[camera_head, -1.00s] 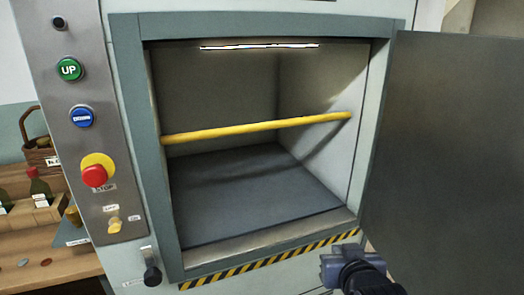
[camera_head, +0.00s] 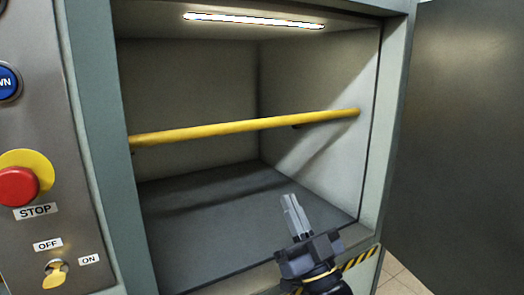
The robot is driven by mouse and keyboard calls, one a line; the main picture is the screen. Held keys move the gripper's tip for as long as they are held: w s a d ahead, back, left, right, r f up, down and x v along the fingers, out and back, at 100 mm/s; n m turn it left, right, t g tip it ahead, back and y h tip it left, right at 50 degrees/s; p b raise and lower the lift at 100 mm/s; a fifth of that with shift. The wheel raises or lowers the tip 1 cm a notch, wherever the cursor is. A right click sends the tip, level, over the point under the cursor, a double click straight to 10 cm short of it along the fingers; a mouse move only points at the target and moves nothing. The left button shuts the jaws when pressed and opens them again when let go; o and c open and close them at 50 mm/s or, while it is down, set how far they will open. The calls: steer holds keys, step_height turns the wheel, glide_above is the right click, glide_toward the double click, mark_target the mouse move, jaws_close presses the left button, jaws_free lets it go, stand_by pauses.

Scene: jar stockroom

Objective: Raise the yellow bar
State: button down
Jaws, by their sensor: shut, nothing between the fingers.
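The yellow bar (camera_head: 240,127) runs across the inside of the open lift compartment at about mid height, from the left side to the right wall. It sits slightly higher at its right end. My gripper (camera_head: 290,203) is at the lower middle, in front of the compartment opening, with its fingers together and pointing up. It appears below the bar and apart from it. Nothing is between the fingers.
The open door (camera_head: 460,150) stands at the right. The control panel at the left has a red stop button (camera_head: 18,187), a yellow key switch (camera_head: 55,272) and a partly cut-off blue button (camera_head: 8,83). The compartment floor (camera_head: 205,215) is bare.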

steer(key=p+x, duration=0.3)
steer(key=x, duration=1.1)
steer(key=shift+s+r+p, duration=0.1)
steer(key=shift+r+p, duration=0.15)
steer(key=shift+p, duration=0.05)
steer(key=shift+r+p, duration=0.55)
step_height(320, 180, up, 13)
steer(key=g+h+p, duration=0.3)
steer(key=g+p, duration=0.2)
steer(key=p, duration=1.2)
glide_above(259, 125)
steer(key=w+a, duration=0.3)
steer(key=w, duration=0.1)
steer(key=shift+w+p, duration=0.15)
steer(key=shift+p, duration=0.25)
